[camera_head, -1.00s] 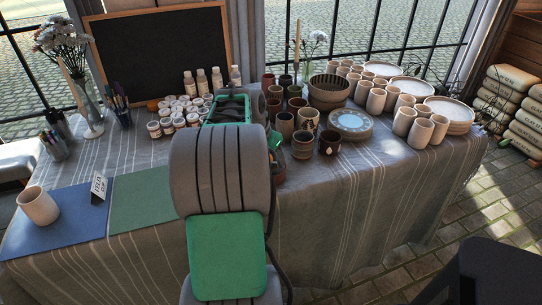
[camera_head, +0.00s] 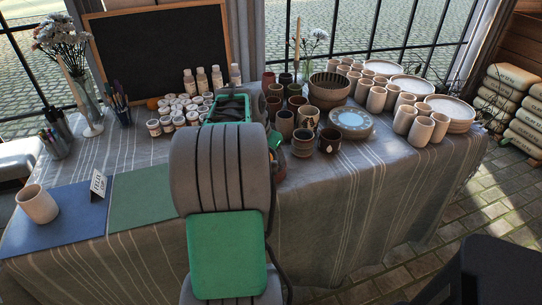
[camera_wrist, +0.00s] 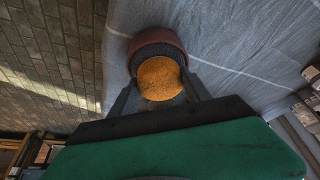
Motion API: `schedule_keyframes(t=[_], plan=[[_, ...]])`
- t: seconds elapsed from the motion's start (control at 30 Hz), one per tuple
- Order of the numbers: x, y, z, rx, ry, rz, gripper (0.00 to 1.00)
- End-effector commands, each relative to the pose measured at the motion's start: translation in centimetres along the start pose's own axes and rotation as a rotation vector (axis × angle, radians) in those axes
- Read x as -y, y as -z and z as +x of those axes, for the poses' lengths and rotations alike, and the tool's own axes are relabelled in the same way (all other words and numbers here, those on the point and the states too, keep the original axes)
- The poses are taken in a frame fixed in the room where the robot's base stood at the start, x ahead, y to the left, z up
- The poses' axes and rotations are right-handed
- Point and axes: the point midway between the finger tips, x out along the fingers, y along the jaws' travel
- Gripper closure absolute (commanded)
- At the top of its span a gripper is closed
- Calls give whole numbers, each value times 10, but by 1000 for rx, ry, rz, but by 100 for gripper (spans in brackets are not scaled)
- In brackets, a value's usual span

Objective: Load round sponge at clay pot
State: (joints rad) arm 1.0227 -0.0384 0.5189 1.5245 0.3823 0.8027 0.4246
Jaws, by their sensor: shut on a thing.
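The round sponge (camera_wrist: 158,76) is an orange-yellow disc in the wrist view. My gripper (camera_wrist: 159,92) is shut on it, with one dark finger at each side. The clay pot (camera_wrist: 172,40) shows its reddish-brown rim and dark inside just beyond the sponge. The sponge overlaps the pot in this view; I cannot tell whether it is above the opening or inside it.
The striped cloth-covered table (camera_head: 345,205) holds several dark cups (camera_head: 303,142) right of my arm, with pale cups and plates (camera_head: 450,110) farther right. A lone cup (camera_head: 37,204) stands at left.

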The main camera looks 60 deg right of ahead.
Motion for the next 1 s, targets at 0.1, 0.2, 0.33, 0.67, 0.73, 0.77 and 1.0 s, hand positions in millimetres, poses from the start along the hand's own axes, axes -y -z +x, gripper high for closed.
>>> schedule_keyframes(t=[0.1,0.2,0.33,0.67,0.73,0.77,1.0], plan=[[0,-1,1,1,-1,-1,76],[0,-1,1,2,-1,-1,76],[0,-1,2,2,-1,-1,76],[0,4,-11,1,-1,0,76],[0,7,-18,1,-1,0,76],[0,8,-21,0,-1,0,76],[0,17,-42,1,-1,0,76]])
